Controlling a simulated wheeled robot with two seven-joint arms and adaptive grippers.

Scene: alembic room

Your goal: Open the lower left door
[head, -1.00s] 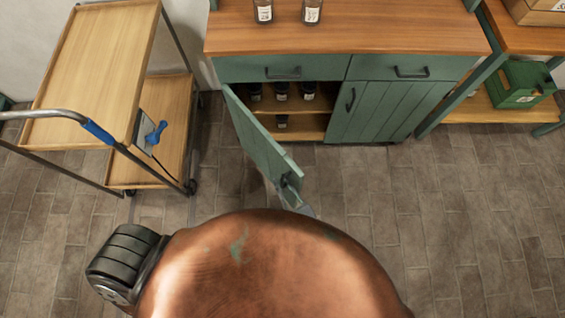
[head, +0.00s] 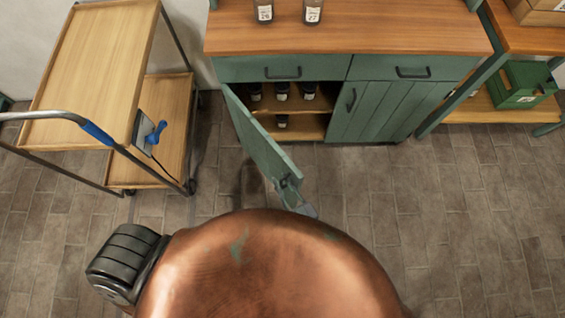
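The green cabinet's lower left door (head: 262,145) stands swung wide open toward me, hinged at its left side. Its dark handle (head: 286,182) is near the free edge. Part of my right gripper (head: 298,200) shows as grey metal at that edge, close to the handle. My copper-coloured body hides the rest of it, and whether its fingers close on the handle is too small to tell. My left gripper is not in view. The opened compartment (head: 308,126) shows small dark bottles on its shelves. The lower right door (head: 385,110) is closed.
A wooden cart (head: 85,85) with two shelves and a blue-handled tool (head: 154,133) stands left of the cabinet. Two closed drawers sit above the doors, and bottles stand on the top. A green box (head: 522,85) is on a shelf at right. Floor at right is clear.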

